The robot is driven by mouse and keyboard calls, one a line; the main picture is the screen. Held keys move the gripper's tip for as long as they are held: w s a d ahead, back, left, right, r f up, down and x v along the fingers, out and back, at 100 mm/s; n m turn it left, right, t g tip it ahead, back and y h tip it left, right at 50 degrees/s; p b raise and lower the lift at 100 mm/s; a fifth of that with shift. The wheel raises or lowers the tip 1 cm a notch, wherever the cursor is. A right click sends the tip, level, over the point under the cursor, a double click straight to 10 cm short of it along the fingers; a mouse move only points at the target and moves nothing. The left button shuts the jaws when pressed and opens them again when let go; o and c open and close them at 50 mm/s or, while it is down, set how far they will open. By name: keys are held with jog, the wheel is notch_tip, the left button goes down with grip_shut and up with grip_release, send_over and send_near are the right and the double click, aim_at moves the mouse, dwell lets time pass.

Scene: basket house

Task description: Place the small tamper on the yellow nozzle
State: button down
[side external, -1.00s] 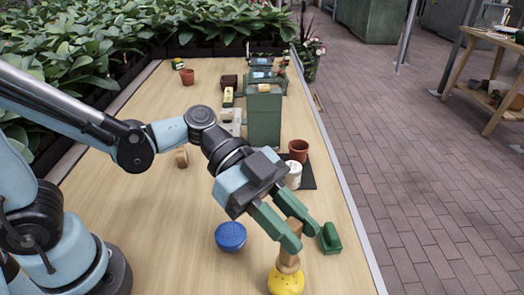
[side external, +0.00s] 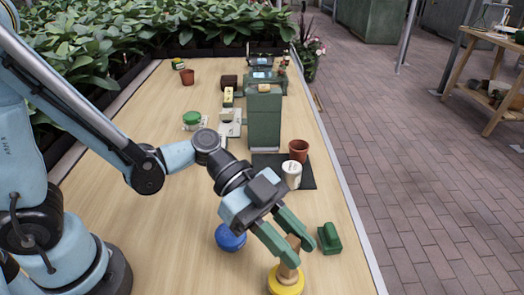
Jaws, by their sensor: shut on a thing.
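My gripper (side external: 299,248) is near the front of the table with its green fingers pointing down to the right. It is shut on the small wooden tamper (side external: 288,272), which is roughly upright, its upper part partly hidden between the fingers. The yellow nozzle (side external: 285,288) is on the table directly below the tamper in the picture, near the bottom edge. The tamper's lower end overlaps the nozzle's top; I cannot tell whether they touch.
A blue nozzle (side external: 229,238) stands left of the gripper, partly hidden by it. A green block-like object (side external: 329,238) lies close to the right of the fingers. A white cup (side external: 291,175) and a terracotta pot (side external: 299,150) stand behind. The table's (side external: 150,240) left front is clear.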

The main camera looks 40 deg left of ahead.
jog(key=shift+f, duration=0.15)
jog(key=c, duration=0.9)
grip_release()
jog(key=shift+a+r, duration=0.3)
jog(key=shift+a, duration=0.05)
jog(key=v, duration=1.1)
jog(key=w+a+f+n+t+y, duration=0.1)
jog(key=a+n+t+y, duration=0.2)
jog(key=a+n+y, duration=0.3)
jog(key=w+a+f+n+t+y, duration=0.2)
jog(key=a+n+t+y, duration=0.2)
jog(key=a+n+y, duration=0.3)
jog(key=a+n, duration=0.1)
jog(key=n, duration=0.4)
jog(key=shift+w+a+y, duration=0.3)
